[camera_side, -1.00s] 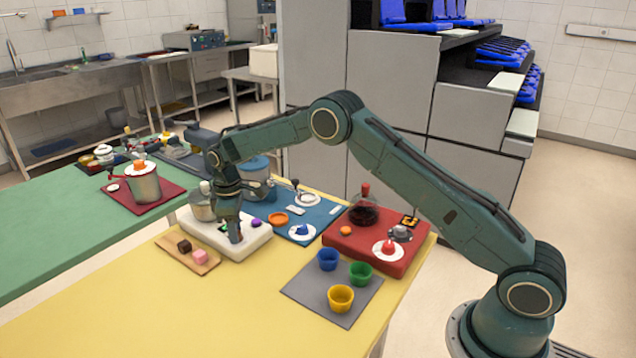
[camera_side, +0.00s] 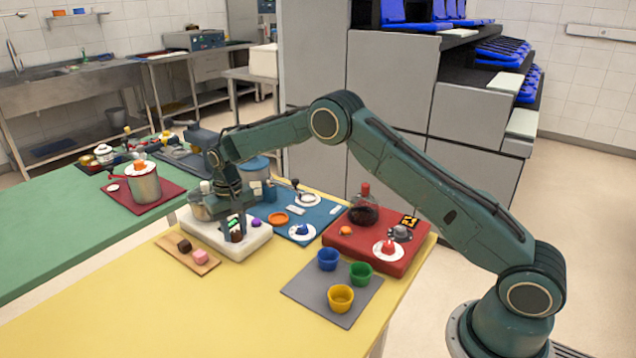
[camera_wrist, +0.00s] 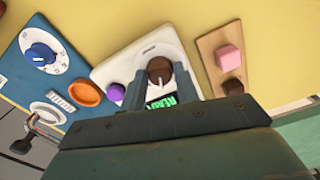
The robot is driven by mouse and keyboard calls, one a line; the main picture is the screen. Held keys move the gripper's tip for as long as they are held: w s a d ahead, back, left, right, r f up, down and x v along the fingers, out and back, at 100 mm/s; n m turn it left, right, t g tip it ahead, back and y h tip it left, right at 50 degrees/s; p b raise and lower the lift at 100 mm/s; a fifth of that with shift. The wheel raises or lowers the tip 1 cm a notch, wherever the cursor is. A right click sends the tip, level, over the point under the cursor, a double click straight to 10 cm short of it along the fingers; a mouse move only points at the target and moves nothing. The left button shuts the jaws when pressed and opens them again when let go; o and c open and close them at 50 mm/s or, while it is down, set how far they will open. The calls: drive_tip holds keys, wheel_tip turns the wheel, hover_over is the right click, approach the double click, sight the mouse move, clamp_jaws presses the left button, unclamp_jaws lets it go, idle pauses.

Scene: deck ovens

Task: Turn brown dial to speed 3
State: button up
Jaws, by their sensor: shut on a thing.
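The brown dial (camera_wrist: 159,70) sits on the white mixer base (camera_wrist: 112,70), below a rounded white surround in the wrist view. My gripper (camera_wrist: 158,82) is shut on the dial, with one finger on each side of it. A small display with green lettering (camera_wrist: 160,103) shows between the fingers, partly covered by the gripper. In the side view my gripper (camera_side: 237,232) points down onto the white base (camera_side: 262,237), and the dial is mostly hidden by the fingers. I cannot read the dial's speed marks.
A purple knob (camera_wrist: 116,92) sits close beside the fingers. An orange ring (camera_wrist: 85,93) and a blue dial (camera_wrist: 40,54) are to the left. A wooden board with pink (camera_wrist: 229,58) and brown (camera_wrist: 232,87) cubes lies to the right. A red base (camera_side: 345,240) carries a flask.

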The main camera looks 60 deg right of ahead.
sight(235, 232)
drive_tip(key=m, duration=0.6)
drive_tip(key=shift+m, duration=0.3)
idle(0.4)
drive_tip(key=o, duration=1)
drive_tip(key=shift+c, duration=0.2)
drive_tip(key=shift+r, duration=0.1)
wheel_tip(235, 232, up, 14)
